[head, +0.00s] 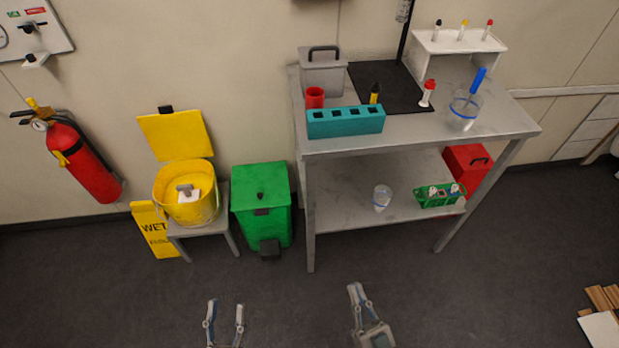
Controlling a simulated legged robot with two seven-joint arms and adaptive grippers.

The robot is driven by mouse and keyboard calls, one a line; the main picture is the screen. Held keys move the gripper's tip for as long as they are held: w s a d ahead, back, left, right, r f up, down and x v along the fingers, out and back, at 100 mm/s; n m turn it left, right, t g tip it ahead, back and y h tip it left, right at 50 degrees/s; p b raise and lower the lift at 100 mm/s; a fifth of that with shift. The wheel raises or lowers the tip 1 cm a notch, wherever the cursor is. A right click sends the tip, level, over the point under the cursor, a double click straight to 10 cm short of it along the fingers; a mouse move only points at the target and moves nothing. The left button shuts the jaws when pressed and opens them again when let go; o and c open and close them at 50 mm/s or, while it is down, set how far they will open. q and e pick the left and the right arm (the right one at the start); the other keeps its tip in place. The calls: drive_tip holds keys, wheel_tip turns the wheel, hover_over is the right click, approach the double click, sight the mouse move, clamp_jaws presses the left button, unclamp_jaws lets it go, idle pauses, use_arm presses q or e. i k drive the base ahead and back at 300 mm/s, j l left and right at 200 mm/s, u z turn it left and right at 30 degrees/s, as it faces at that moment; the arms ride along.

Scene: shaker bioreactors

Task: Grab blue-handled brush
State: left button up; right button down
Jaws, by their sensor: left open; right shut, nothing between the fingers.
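The blue-handled brush (478,80) stands tilted in a clear beaker (465,108) on the right part of the metal table's top. Its blue handle sticks up above the rim; its lower end is inside the beaker and hard to make out. My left gripper (225,309) is open and empty, low in the view over the floor. My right gripper (358,292) is shut and empty, also low over the floor in front of the table. Both are well apart from the brush.
The metal table (420,146) also holds a teal rack (345,123), a grey box (323,75), a red-and-white bottle (428,93) and a white stand (460,42). A green bin (262,205) and yellow bucket (187,205) stand left. The floor in front is clear.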

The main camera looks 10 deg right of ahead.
sight(476, 84)
drive_tip(key=i+l, duration=0.6)
drive_tip(key=i+z, duration=0.1)
drive_tip(key=z, duration=0.3)
drive_tip(key=l+z, duration=0.1)
drive_tip(key=z, duration=0.25)
drive_tip(key=i+z, duration=0.15)
drive_tip(key=z, duration=0.25)
drive_tip(key=i+z, duration=0.1)
drive_tip(key=z, duration=0.25)
